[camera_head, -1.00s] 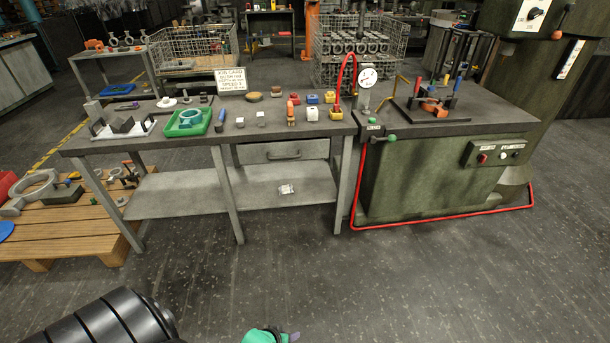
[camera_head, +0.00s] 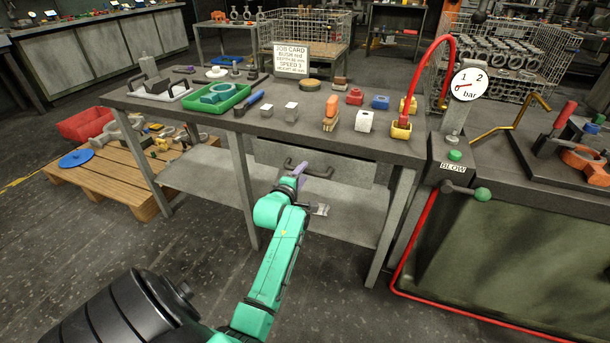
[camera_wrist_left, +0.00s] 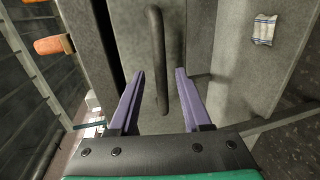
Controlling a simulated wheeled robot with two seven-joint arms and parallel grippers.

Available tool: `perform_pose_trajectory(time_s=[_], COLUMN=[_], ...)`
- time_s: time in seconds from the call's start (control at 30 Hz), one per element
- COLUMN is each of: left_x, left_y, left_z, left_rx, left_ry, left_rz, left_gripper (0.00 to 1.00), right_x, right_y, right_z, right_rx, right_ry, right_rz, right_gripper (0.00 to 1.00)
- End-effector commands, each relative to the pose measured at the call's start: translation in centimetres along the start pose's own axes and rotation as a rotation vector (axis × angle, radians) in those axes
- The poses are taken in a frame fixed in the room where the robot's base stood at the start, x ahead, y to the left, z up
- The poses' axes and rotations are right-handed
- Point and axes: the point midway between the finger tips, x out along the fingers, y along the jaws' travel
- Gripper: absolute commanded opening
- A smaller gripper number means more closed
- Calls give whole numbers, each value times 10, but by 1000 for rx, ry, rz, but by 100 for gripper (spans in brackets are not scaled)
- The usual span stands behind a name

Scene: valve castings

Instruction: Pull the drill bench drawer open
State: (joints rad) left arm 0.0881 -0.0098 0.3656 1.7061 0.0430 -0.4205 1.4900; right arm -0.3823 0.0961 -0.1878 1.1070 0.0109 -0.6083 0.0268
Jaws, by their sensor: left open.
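The drill bench drawer (camera_head: 345,179) is a grey front under the bench top, and it looks shut. Its dark bar handle (camera_head: 325,174) is partly hidden by my left gripper (camera_head: 298,173). In the left wrist view the handle (camera_wrist_left: 157,40) runs upright in the picture across the drawer front (camera_wrist_left: 128,30). The two purple fingers of the left gripper (camera_wrist_left: 160,72) are apart, with the handle's lower part showing between them. I cannot tell whether the fingertips reach past the bar. My right gripper is not in view.
The bench top (camera_head: 270,135) carries a green tray (camera_head: 212,101), a job card (camera_head: 291,59) and several small blocks. A red hose (camera_head: 414,235) runs down beside the bench's right leg. The floor in front is clear.

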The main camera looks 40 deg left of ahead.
Motion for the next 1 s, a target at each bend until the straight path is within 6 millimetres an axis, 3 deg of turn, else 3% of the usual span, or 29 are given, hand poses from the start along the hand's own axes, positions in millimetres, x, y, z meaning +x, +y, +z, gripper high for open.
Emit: perform_pose_trajectory(time_s=[0.17,0.43,0.57,1.0], left_x=[24,27,27,26], left_y=[-1,0,0,-1], left_z=[1,1,1,1], left_rx=[2,2,2,2], left_ry=[-1,-1,-1,-2], left_rz=[0,-1,-1,-1], left_gripper=[49,49,0,0], right_x=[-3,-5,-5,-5], right_y=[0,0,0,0], right_z=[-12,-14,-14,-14], right_rx=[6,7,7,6], right_ry=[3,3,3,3], right_rz=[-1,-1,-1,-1], right_gripper=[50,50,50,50])
